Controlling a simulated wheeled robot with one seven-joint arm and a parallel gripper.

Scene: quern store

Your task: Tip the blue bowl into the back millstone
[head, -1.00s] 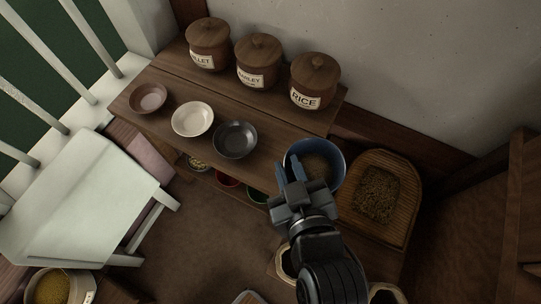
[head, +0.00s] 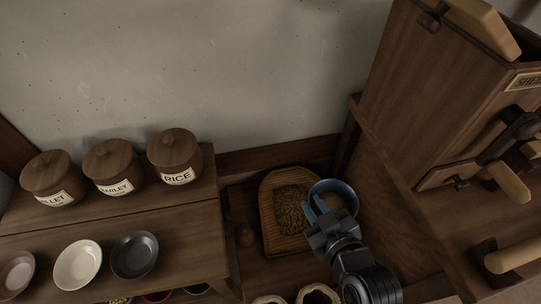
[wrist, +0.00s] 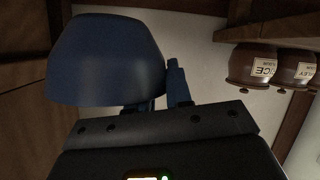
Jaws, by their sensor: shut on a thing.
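The blue bowl (head: 351,192) is held in the air in the head view, with brownish contents showing inside. My gripper (head: 316,206) is shut on its near left rim. In the wrist view the bowl's outer wall (wrist: 105,60) fills the upper left, beside a finger of my gripper (wrist: 176,84). Its contents are hidden there. I cannot make out the back millstone in either view.
A wooden tray of grain (head: 270,215) lies just left of the bowl. A tall wooden machine (head: 440,100) with protruding handles (head: 512,256) stands at the right. Lidded jars (head: 175,160) and small bowls (head: 134,255) sit on shelves at the left.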

